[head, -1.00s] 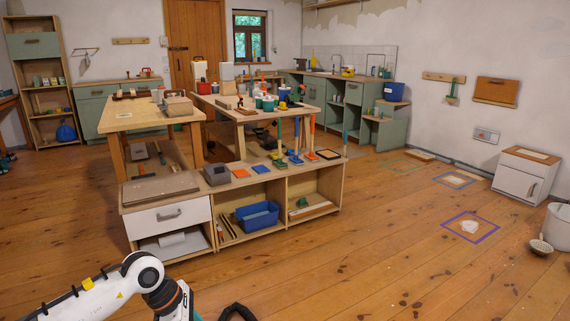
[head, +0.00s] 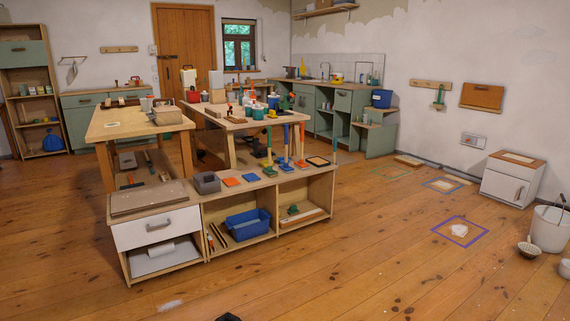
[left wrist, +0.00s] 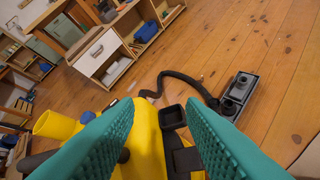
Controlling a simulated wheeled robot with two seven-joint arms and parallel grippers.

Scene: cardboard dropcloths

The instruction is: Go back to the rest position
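My left gripper (left wrist: 160,108) shows only in the left wrist view. Its two teal ribbed fingers stand wide apart, with nothing held between them. Beyond and below the fingers is a yellow machine body (left wrist: 148,140) with black parts, partly hidden by the fingers. Neither gripper shows in the head view, and my right gripper is in no frame.
A black hose (left wrist: 180,76) runs over the floor to a grey box-shaped part (left wrist: 240,88). A low open shelf unit (head: 232,240) stands ahead, with a workbench (head: 128,127) behind. A white bucket (head: 549,232) is at right. Wooden floor (head: 350,260) is largely clear.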

